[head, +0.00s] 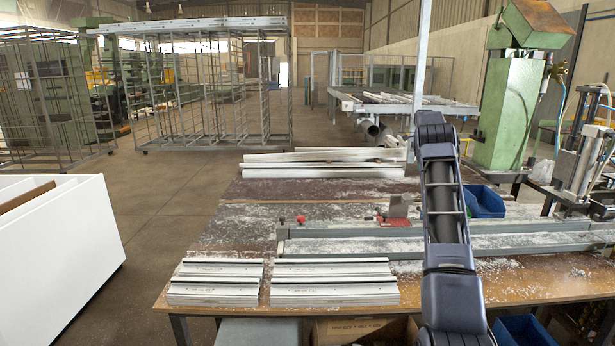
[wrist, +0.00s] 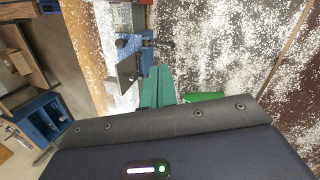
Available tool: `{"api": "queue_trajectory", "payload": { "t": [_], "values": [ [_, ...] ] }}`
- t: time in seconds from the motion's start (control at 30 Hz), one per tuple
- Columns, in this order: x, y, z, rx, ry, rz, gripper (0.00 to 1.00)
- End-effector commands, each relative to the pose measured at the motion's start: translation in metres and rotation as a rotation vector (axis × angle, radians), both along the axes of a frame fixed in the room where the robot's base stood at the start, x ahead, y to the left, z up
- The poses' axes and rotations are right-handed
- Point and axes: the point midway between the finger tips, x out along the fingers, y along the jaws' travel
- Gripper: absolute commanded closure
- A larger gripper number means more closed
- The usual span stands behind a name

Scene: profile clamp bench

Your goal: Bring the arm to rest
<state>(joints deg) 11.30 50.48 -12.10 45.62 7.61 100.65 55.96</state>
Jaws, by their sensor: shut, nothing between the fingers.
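My arm stands upright at the right of centre in the head view, over the bench (head: 230,215); its gripper cannot be made out there. In the wrist view my gripper (wrist: 158,86) shows as two green tapered fingers side by side, shut and empty, past the dark wrist housing. The fingers point at the bench top, which is strewn with white shavings. A blue clamp with a dark plate (wrist: 130,66) shows just left of and beyond the fingertips; the distance between them cannot be told.
Profile stacks (head: 214,282) (head: 335,284) lie at the bench's front left. White profiles (head: 322,172) lie at the back. A long grey rail (head: 350,246) and a red clamp (head: 394,219) are near my arm. A blue bin (head: 485,202) stands right. A green machine (head: 505,110) rises behind.

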Motion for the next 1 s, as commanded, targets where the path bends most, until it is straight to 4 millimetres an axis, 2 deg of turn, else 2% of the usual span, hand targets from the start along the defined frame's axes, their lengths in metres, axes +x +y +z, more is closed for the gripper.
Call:
{"api": "queue_trajectory", "payload": {
  "t": [0.03,0.13,0.5,0.8,1.0],
  "values": [
    [-0.008,0.005,0.016,0.006,-0.017,0.02,1.0],
    [-0.023,0.015,0.039,0.015,-0.048,0.062,1.0],
    [-0.09,0.054,0.112,0.043,-0.159,0.228,1.0],
    [-0.157,0.089,0.155,0.052,-0.244,0.373,1.0],
    [-0.207,0.114,0.175,0.053,-0.3,0.478,1.0]
  ]
}}
